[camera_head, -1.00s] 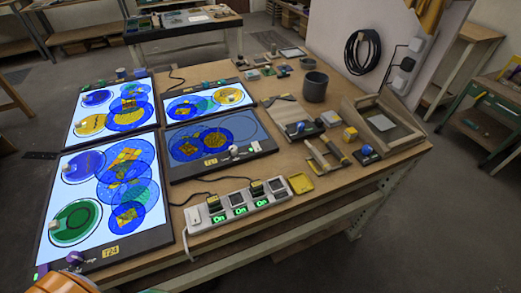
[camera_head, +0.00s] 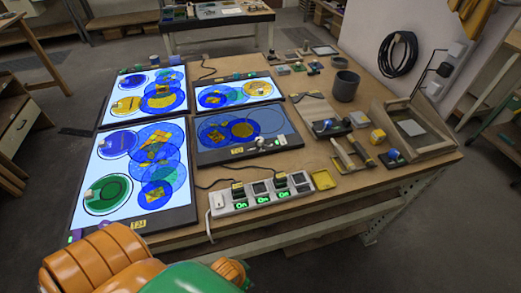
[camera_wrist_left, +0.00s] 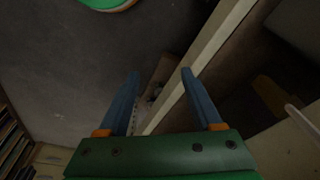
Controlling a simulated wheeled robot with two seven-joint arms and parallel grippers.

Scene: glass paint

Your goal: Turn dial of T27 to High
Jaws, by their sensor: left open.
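Several light panels lie on the workbench. The large lower-left panel (camera_head: 180,210) is bright and carries a tag that reads T24 (camera_head: 138,224). The middle-right panel (camera_head: 205,149) is dimmer than the others and has a white knob (camera_head: 260,142) near its front right corner; its yellow tag (camera_head: 237,150) is too small to read. I cannot tell which panel is T27. In the left wrist view my left gripper (camera_wrist_left: 160,74) is open and empty, with floor and a pale beam beyond its fingers. My right gripper is not in view.
A power strip (camera_head: 240,208) with green "On" displays lies at the bench's front edge. A grey cup (camera_head: 345,86), a wooden tray (camera_head: 425,150) and small tools stand to the right. My orange arm covers the lower left of the head view.

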